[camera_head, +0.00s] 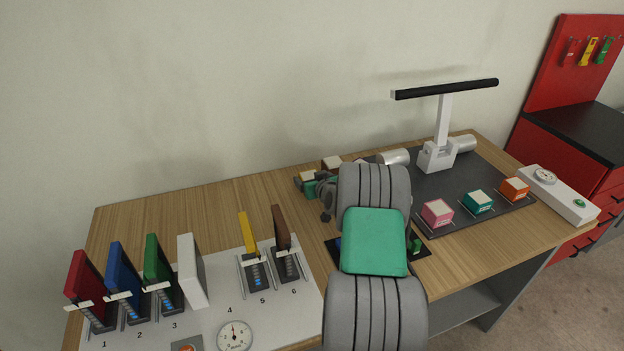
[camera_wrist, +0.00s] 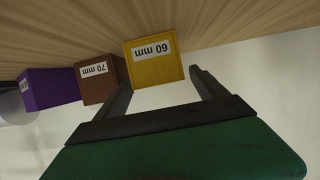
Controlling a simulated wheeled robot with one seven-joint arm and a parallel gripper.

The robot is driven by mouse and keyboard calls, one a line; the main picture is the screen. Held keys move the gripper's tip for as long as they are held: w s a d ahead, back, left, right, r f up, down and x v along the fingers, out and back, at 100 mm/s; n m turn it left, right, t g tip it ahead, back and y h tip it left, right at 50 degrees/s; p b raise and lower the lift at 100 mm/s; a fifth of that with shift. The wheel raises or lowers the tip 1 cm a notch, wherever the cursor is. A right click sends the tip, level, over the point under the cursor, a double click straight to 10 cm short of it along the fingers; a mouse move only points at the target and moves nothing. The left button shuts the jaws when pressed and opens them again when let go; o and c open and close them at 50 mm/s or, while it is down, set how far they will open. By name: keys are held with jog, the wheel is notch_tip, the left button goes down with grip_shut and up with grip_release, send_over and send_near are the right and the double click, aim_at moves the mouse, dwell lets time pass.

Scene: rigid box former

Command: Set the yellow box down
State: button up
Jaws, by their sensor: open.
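The yellow box (camera_wrist: 157,68), labelled "60 mm", rests on the wooden surface in the wrist view, which shows the scene upside down. My gripper (camera_wrist: 161,80) is open, with one finger on each side of the yellow box's near end. A gap shows between the box and the right finger. The left finger runs close to the box's left side; I cannot tell whether it touches.
A brown box (camera_wrist: 100,80) labelled "70 mm" stands close left of the yellow box, with a purple box (camera_wrist: 50,88) beyond.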

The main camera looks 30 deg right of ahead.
jog(key=shift+r, duration=0.15)
jog(key=b+v, duration=0.1)
jog(key=v, duration=1.1)
jog(key=shift+b, duration=0.3)
jog(key=shift+d, duration=0.1)
